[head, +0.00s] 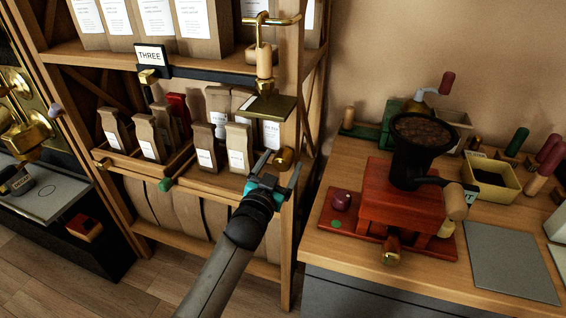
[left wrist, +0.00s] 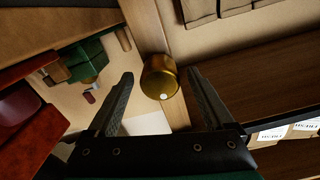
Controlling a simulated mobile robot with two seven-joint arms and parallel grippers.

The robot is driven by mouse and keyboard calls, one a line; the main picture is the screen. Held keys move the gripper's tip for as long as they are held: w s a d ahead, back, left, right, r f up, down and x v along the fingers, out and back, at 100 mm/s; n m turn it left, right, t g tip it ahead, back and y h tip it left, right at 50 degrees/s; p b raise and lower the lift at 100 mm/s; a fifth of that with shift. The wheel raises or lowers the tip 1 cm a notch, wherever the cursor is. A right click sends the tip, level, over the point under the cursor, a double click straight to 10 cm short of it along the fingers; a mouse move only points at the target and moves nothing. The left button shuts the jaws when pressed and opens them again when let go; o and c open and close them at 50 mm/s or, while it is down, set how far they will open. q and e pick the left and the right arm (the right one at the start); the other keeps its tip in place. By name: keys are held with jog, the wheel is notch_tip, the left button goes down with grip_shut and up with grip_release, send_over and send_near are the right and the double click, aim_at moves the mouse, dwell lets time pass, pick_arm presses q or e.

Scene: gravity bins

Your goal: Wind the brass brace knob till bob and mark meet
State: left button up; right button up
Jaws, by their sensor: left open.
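A round brass knob (head: 284,158) sits at the front post of the wooden shelf, below a brass plate (head: 270,106). In the left wrist view the knob (left wrist: 158,77) is a short brass cylinder with a small white dot on its face. My left gripper (head: 279,167) is open, with its fingers on either side of the knob's near end; in the left wrist view the fingertips (left wrist: 160,78) show gaps to the knob on both sides. Above the plate is a brass crank (head: 263,30) with a wooden grip (head: 264,62). I cannot make out a bob or mark for certain.
Paper bags (head: 238,147) fill the shelf left of the knob. A green-ended wooden peg (head: 166,184) juts from the shelf front. At right, a red grinder (head: 400,205) with a wooden-handled crank (head: 456,205) stands on the counter (head: 345,180).

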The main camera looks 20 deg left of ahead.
pick_arm(q)
jog(key=shift+w, duration=0.8)
grip_shut()
